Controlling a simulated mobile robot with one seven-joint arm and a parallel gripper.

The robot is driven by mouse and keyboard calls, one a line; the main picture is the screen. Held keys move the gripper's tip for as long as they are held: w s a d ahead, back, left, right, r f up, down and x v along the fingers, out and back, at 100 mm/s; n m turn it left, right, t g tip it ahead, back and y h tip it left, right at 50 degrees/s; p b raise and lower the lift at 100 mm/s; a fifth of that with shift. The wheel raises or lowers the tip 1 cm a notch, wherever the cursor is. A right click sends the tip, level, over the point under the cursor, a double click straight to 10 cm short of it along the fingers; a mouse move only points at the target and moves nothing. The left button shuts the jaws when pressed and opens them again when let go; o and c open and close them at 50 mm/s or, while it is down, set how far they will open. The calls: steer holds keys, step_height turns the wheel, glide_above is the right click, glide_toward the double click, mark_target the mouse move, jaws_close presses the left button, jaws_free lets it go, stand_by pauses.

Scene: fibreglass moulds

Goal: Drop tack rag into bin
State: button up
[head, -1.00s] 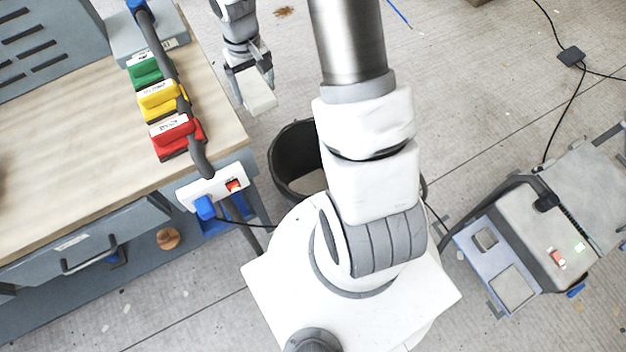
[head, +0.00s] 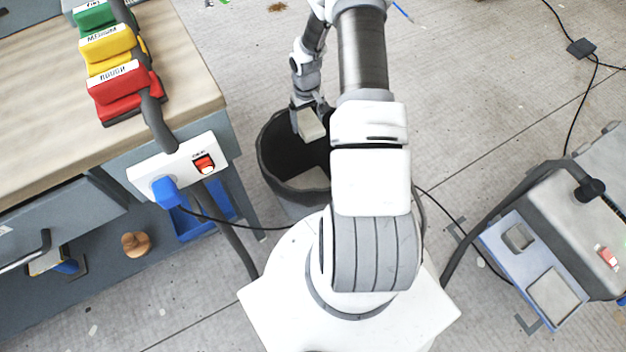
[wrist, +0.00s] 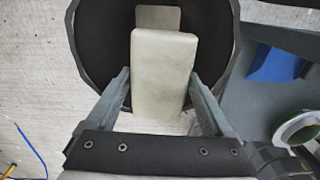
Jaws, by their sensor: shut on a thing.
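The tack rag (head: 311,124) is a pale, off-white block-like pad. My gripper (head: 308,112) is shut on it and holds it over the mouth of the bin. In the wrist view the rag (wrist: 163,70) sits between the two grey fingers of my gripper (wrist: 161,108). The bin (head: 266,165) is round and black, and stands on the floor to the right of the workbench. In the wrist view its dark rim (wrist: 233,45) surrounds the rag. A pale piece (head: 308,180) lies inside the bin. My arm hides the bin's right side.
The wooden workbench (head: 40,140) is at left, with green, yellow and red sanding blocks (head: 118,85) and a white power strip (head: 178,170) on its edge. A wheeled machine (head: 570,240) stands at right. A black cable (head: 455,212) crosses the floor.

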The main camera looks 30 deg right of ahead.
step_height(320, 180, down, 12)
steer(key=d+b, duration=0.2)
steer(key=b, duration=0.4)
steer(key=shift+s+d, duration=0.15)
steer(key=shift+s, duration=0.25)
steer(key=shift+r, duration=0.1)
steer(key=o, duration=0.9)
step_height(320, 180, up, 17)
steer(key=p, duration=0.5)
steer(key=shift+r, duration=0.2)
